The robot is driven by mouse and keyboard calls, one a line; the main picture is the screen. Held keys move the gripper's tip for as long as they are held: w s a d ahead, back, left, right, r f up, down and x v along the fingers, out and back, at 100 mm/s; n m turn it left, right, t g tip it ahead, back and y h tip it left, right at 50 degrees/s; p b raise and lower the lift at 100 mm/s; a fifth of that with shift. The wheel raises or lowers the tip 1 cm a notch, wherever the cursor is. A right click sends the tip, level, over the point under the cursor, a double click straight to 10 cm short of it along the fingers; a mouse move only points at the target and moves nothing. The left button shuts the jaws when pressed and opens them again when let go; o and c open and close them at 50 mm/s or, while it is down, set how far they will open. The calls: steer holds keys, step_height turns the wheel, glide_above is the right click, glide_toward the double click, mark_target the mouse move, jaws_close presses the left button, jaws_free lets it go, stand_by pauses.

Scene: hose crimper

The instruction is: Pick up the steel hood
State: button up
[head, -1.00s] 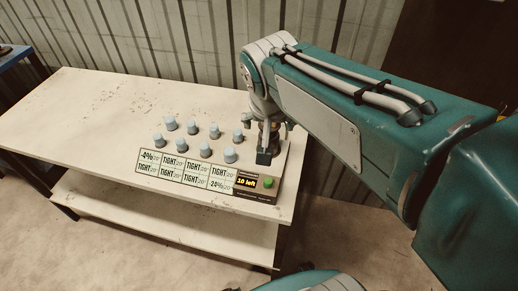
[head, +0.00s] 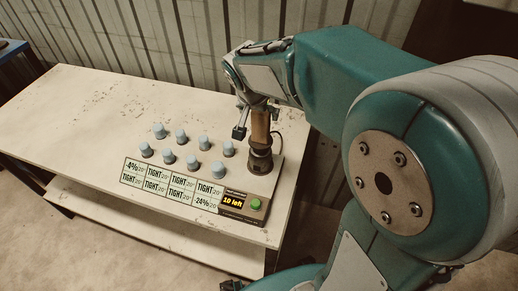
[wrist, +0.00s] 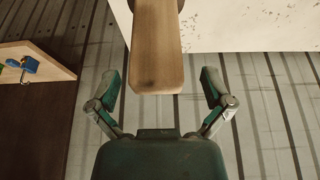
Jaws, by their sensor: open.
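The steel hood (head: 260,161) is a dark round metal piece with an upright wooden handle (head: 260,128). It stands at the right end of the crimper panel, behind the display. My gripper (head: 252,121) is at the handle, with one dark fingertip showing to its left. The other finger is mostly hidden in the head view. In the wrist view the handle (wrist: 156,45) comes down from the top and its end lies between the two spread fingers of my gripper (wrist: 160,84). Gaps show on both sides. The hood's metal part is nearly out of the wrist view.
Several pale blue caps (head: 217,170) stand in two rows on the panel left of the hood. In front are a label grid (head: 170,184), a lit display (head: 232,201) and a green button (head: 255,204). The pale table (head: 80,110) is clear at left.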

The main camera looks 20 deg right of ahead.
mark_target(261, 141)
steer(key=shift+d+x, duration=0.15)
steer(key=shift+x, duration=0.6)
steer(key=shift+d+x, duration=0.2)
steer(key=shift+x, duration=0.55)
steer(key=shift+w+a+r, duration=0.1)
steer(key=shift+a, duration=0.1)
steer(key=c, duration=1.2)
steer(key=shift+c, duration=0.3)
